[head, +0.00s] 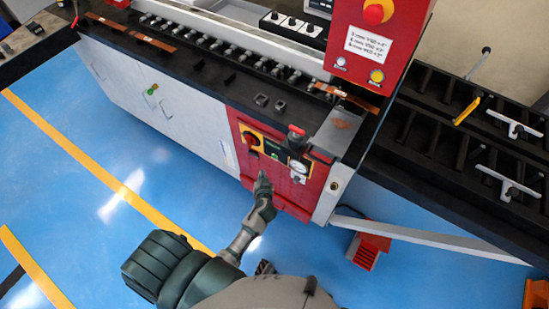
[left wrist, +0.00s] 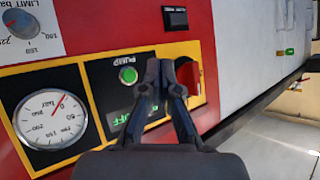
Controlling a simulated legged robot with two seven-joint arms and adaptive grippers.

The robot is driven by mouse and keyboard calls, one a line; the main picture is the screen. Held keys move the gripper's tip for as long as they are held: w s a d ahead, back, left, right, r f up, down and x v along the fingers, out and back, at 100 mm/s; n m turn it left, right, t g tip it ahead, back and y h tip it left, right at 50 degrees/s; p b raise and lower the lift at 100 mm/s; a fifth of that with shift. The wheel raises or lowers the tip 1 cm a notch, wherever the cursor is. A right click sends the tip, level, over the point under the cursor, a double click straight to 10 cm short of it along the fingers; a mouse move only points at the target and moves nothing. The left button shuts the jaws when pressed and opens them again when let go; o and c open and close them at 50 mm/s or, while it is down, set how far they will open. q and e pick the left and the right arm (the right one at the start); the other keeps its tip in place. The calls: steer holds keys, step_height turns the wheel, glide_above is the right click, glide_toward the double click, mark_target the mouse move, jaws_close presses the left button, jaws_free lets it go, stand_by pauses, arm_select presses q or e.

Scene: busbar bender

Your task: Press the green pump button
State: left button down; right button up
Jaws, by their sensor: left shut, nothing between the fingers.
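The green pump button (left wrist: 128,75) is a round green button on a black plate under the label PUMP in the left wrist view, which shows the panel upside down. It is not covered. My left gripper (left wrist: 161,68) is shut and empty, with its fingertips just right of the button in that view, between it and a red switch on yellow (left wrist: 188,78). I cannot tell whether the tips touch the panel. In the head view my left gripper (head: 263,180) is in front of the machine's red panel (head: 290,187). My right gripper is not in view.
A pressure gauge (left wrist: 50,118) and a limit dial (left wrist: 22,22) sit on the panel. A red upright housing (head: 385,45) with an emergency stop (head: 377,11) rises above. A red foot pedal (head: 368,250) stands on the floor. The blue floor (head: 100,180) at left is clear.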

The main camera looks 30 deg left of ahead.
mark_target(275, 157)
arm_select(q)
steer(key=shift+w+d+b, duration=0.15)
steer(key=shift+w+b, duration=0.6)
steer(key=shift+w, duration=2.2)
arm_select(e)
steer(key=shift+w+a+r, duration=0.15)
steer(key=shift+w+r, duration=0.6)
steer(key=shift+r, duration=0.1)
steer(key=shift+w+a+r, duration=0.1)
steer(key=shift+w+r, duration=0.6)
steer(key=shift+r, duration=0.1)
arm_select(q)
steer(key=shift+w, duration=0.15)
steer(key=shift+w, duration=0.25)
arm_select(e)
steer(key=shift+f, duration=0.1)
arm_select(q)
steer(key=shift+w+d+r, duration=0.1)
steer(key=shift+w, duration=0.35)
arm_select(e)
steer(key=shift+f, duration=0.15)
arm_select(q)
steer(key=shift+s, duration=0.9)
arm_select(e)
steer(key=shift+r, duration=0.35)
